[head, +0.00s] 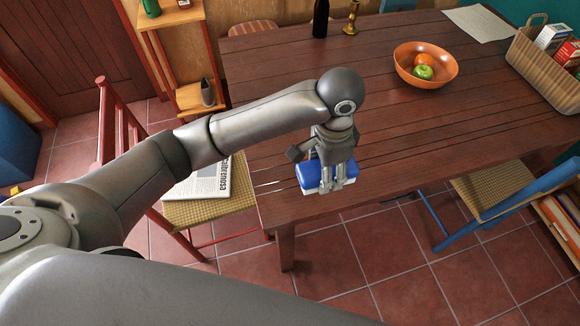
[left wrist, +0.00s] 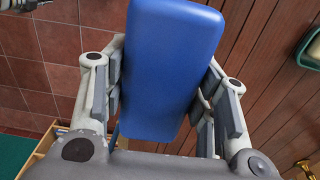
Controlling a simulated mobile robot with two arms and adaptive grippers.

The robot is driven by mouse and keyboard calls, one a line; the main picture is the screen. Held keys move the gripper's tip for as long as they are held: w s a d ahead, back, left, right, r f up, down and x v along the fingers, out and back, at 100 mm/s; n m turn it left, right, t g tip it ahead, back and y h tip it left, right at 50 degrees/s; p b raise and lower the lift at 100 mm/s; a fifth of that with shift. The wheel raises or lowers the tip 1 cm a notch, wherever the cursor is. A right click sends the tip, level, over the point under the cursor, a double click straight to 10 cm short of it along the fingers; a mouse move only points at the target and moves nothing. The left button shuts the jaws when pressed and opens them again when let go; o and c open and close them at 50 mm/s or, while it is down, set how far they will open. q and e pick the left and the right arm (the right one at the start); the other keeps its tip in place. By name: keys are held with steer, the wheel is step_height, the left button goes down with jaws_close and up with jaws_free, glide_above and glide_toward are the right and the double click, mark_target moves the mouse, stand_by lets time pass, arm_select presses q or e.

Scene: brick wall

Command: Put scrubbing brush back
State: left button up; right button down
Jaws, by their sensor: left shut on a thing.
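The scrubbing brush has a blue top (head: 312,176) and a pale lower edge. My left gripper (head: 327,186) is shut on it, at the near left corner of the brown wooden table (head: 300,100). In the left wrist view the blue block of the brush (left wrist: 168,70) lies between the fingers of the left gripper (left wrist: 160,95), with pads on both sides of it. I cannot tell whether the brush touches the table top. Its underside is hidden. My right gripper does not show.
On the table are a fruit bowl (head: 408,78), a dark bottle (head: 320,20), a brass candlestick (head: 352,18) and a wicker basket (head: 535,75). A chair with newspaper (head: 210,182) stands left, a blue chair (head: 490,205) right. Shelves (head: 196,100) stand behind. The table's middle is clear.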

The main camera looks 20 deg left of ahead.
arm_select(q)
steer(key=w+a+f, duration=0.3)
steer(key=w+a, duration=0.1)
steer(key=a, duration=0.2)
steer(key=p, duration=0.1)
glide_above(289, 171)
steer(key=f, duration=0.3)
steer(key=d+f, duration=0.1)
steer(key=shift+s+f, duration=0.3)
steer(key=shift+f, duration=0.05)
steer(key=shift+w+a+f, duration=0.25)
steer(key=shift+a+f, duration=0.15)
steer(key=shift+f, duration=0.1)
step_height(289, 171, down, 3)
steer(key=shift+w+a+f, duration=0.1)
steer(key=shift+a, duration=0.05)
steer(key=shift+f, duration=0.15)
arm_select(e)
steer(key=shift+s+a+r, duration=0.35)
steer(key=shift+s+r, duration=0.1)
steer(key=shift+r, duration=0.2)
arm_select(q)
steer(key=shift+f, duration=0.15)
steer(key=o, duration=0.9)
